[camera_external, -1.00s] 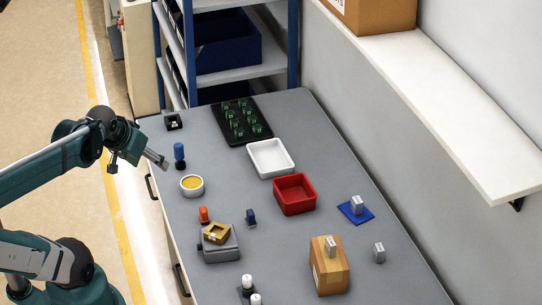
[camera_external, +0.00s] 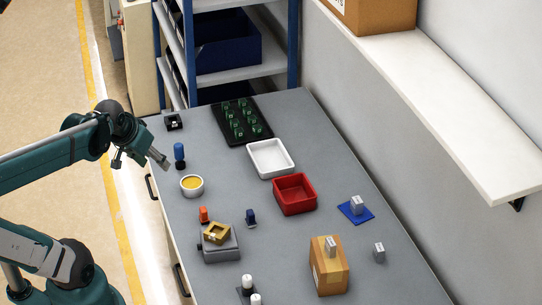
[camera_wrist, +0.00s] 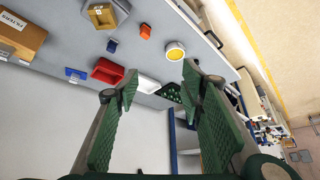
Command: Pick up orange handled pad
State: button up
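The orange handled pad (camera_external: 203,214) stands upright on the grey bench, just behind a grey block with a yellow square piece. It also shows in the wrist view (camera_wrist: 145,32), near the top. My gripper (camera_external: 160,160) is over the bench's left edge, beside the blue-handled tool and above the yellow-filled bowl, apart from the pad. In the wrist view my gripper (camera_wrist: 160,82) has its two green fingers spread, with nothing held between them.
Near the pad are the white bowl with yellow filling (camera_external: 191,186), a blue-handled tool (camera_external: 179,153), a dark blue piece (camera_external: 251,217) and the grey block (camera_external: 222,250). A red bin (camera_external: 310,205) and white tray (camera_external: 288,163) stand farther right. A cardboard box (camera_external: 333,278) stands at front.

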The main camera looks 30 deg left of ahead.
jog(key=w+d+f+m+g+b, duration=0.2)
jog(key=w+f+m+g, duration=0.15)
jog(key=w+f, duration=0.55)
jog(key=m+g+b, duration=0.1)
jog(key=m+g, duration=0.2)
jog(key=m, duration=0.2)
send_over(203, 209)
jog(key=shift+n, duration=0.25)
notch_tip(203, 209, down, 14)
jog(key=shift+r, duration=0.1)
jog(key=shift+f, duration=0.55)
jog(key=shift+f, duration=0.15)
jog(key=shift+f+b, duration=0.35)
jog(key=shift+f, duration=0.8)
jog(key=shift+f, duration=0.1)
jog(key=shift+f+b, duration=0.45)
jog(key=shift+f, duration=2.05)
